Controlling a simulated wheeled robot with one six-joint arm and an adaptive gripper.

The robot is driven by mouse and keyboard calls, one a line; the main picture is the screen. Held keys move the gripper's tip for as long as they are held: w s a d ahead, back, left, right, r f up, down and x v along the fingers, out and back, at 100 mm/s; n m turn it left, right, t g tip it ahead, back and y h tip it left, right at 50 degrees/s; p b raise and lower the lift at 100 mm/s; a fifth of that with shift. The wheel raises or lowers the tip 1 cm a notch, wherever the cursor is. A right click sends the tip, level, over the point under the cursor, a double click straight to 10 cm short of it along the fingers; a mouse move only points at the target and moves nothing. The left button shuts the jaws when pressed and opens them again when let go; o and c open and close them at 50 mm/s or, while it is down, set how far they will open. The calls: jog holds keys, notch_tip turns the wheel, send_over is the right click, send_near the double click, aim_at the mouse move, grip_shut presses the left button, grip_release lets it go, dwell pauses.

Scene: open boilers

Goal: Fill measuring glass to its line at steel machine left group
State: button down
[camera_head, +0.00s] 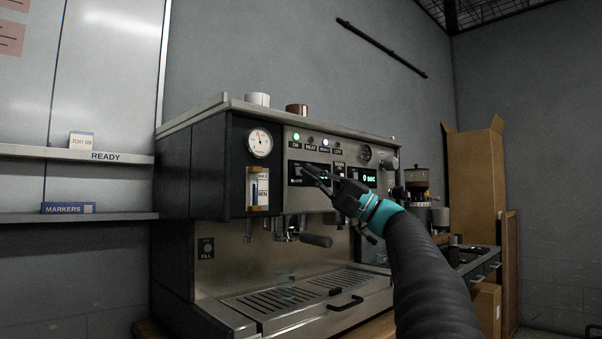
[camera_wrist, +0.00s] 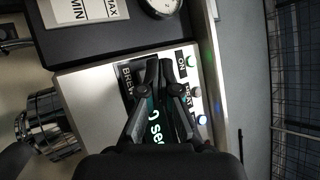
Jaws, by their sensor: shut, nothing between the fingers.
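The steel machine (camera_head: 225,165) stands against the wall, with its left group (camera_head: 285,234) and black portafilter handle (camera_head: 316,240) above the drip tray (camera_head: 275,300). A faint greenish clear shape (camera_head: 288,290) shows on the tray below the left group; I cannot tell whether it is the measuring glass, and no line or fill level is readable. My gripper (camera_head: 308,172) is shut and empty, its fingertips at the left group's control panel. In the wrist view the fingertips (camera_wrist: 161,68) lie over the panel beside the BREW label (camera_wrist: 127,80), partly hiding a "sec" display (camera_wrist: 155,128). Contact cannot be told.
A pressure gauge (camera_head: 259,142) and a MAX/MIN sight glass (camera_head: 258,188) sit left of the panel. A green ON lamp (camera_head: 296,137) is lit. Two cups (camera_head: 257,99) (camera_head: 297,109) stand on top. A grinder (camera_head: 417,185) and tall carton (camera_head: 476,175) stand right.

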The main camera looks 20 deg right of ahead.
jog(key=shift+w, duration=0.1)
dwell(0.7)
jog(key=shift+w+a, duration=0.15)
jog(key=shift+w, duration=0.05)
jog(key=shift+w+a+p, duration=0.15)
jog(key=shift+w+p, duration=0.2)
jog(key=shift+w, duration=0.1)
dwell(0.9)
jog(key=shift+s, duration=0.1)
dwell(0.5)
jog(key=shift+s+d+b, duration=0.3)
jog(key=shift+s+b, duration=0.15)
jog(key=shift+s, duration=0.3)
jog(key=s, duration=0.1)
jog(key=s+d+b, duration=0.1)
jog(key=s, duration=0.1)
jog(key=s+b, duration=0.1)
jog(key=shift+s+d, duration=0.35)
